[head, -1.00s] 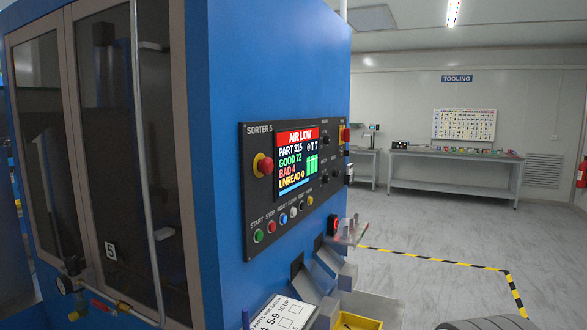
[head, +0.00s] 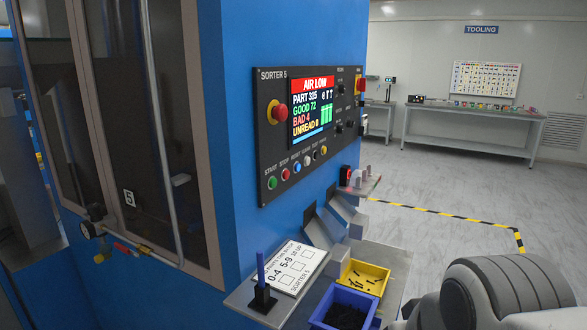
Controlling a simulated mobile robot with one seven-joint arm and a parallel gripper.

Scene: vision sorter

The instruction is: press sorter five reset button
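The sorter 5 control panel (head: 275,150) is a black plate on the blue machine, labelled SORTER 5. Its screen (head: 312,108) reads AIR LOW, PART 315, GOOD 72, BAD 4, UNREAD 0. Below the screen is a row of small buttons: a green start button (head: 272,183), a red stop button (head: 285,174), a blue reset button (head: 296,167), then white, black and yellow ones. Nothing covers the reset button. A red mushroom emergency stop (head: 277,112) sits left of the screen. My gripper is not in view; only a grey part of my arm shows at the lower right.
A shelf (head: 240,297) below the panel holds a yellow bin (head: 377,270), a blue bin (head: 365,296), a white sign card (head: 285,266) and a pen stand (head: 262,300). Chutes (head: 318,230) protrude above the bins. Open floor lies right, with a tooling bench (head: 470,133) behind.

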